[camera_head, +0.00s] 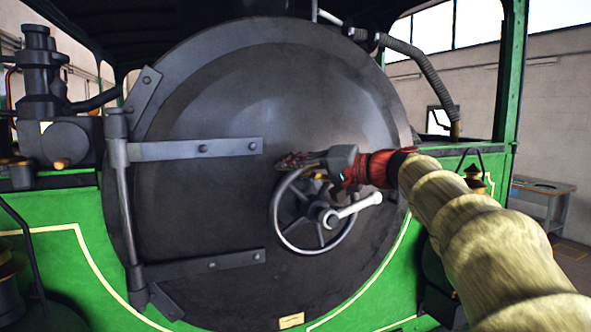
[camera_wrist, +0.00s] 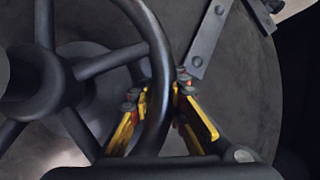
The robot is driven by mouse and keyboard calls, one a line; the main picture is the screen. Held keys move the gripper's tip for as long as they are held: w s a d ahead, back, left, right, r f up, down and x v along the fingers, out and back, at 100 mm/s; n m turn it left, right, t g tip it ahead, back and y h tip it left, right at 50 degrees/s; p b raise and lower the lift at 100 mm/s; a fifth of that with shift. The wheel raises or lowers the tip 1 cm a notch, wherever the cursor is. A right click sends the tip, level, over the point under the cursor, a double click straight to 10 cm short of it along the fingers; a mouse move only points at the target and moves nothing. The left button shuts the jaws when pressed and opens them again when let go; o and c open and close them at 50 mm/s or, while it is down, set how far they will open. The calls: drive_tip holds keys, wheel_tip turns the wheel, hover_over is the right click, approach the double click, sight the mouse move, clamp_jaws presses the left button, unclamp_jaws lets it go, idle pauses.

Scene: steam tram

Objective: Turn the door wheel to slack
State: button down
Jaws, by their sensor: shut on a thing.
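The door wheel (camera_head: 279,222) is a spoked metal handwheel on the dark round smokebox door (camera_head: 200,205). A light handle (camera_head: 358,207) sticks out to the right from its hub (camera_head: 328,217). My gripper (camera_head: 300,163) is at the upper part of the wheel's rim, reaching in from the right. In the wrist view the rim (camera_wrist: 158,70) passes between the yellow fingers of my gripper (camera_wrist: 160,95), which are shut on it. The spokes and dark hub (camera_wrist: 35,82) show at the left. Part of the upper rim is hidden behind my gripper in the head view.
Two hinge straps (camera_head: 195,149) cross the door from a vertical hinge rod (camera_head: 122,200) at the left. The green tram front (camera_head: 60,265) surrounds the door. A small table (camera_head: 541,190) stands at the far right.

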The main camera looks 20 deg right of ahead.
drive_tip(key=a+f+n+g+h+b, duration=0.3)
drive_tip(key=a+f+n+h+b, duration=0.3)
drive_tip(key=f+n+h+b, duration=0.45)
drive_tip(key=d+f+n+h+b, duration=0.1)
drive_tip(key=f+b, duration=0.1)
drive_tip(key=f, duration=0.1)
drive_tip(key=d+f+n+h+b, duration=0.1)
drive_tip(key=d+f, duration=0.1)
drive_tip(key=f, duration=0.1)
drive_tip(key=d+f+n+t+h+b, duration=0.1)
drive_tip(key=d+f+n+b, duration=0.1)
drive_tip(key=shift+d+f+h+b, duration=0.15)
drive_tip(key=shift+f+h+b, duration=0.15)
drive_tip(key=shift+f+h, duration=0.1)
drive_tip(key=d+n+b, duration=0.1)
drive_tip(key=d+f+h+b, duration=0.1)
drive_tip(key=shift+d+n+h+b, duration=0.15)
drive_tip(key=shift+n+h+b, duration=0.1)
drive_tip(key=shift+n+b, duration=0.1)
drive_tip(key=shift+d+r+n+t+b, duration=0.1)
drive_tip(key=shift+d+n+t+b, duration=0.2)
drive_tip(key=shift+d+t+b, duration=0.15)
drive_tip(key=shift+d, duration=0.1)
drive_tip(key=c, duration=2)
unclamp_jaws()
drive_tip(key=shift+s, duration=0.1)
drive_tip(key=shift+o, duration=1.2)
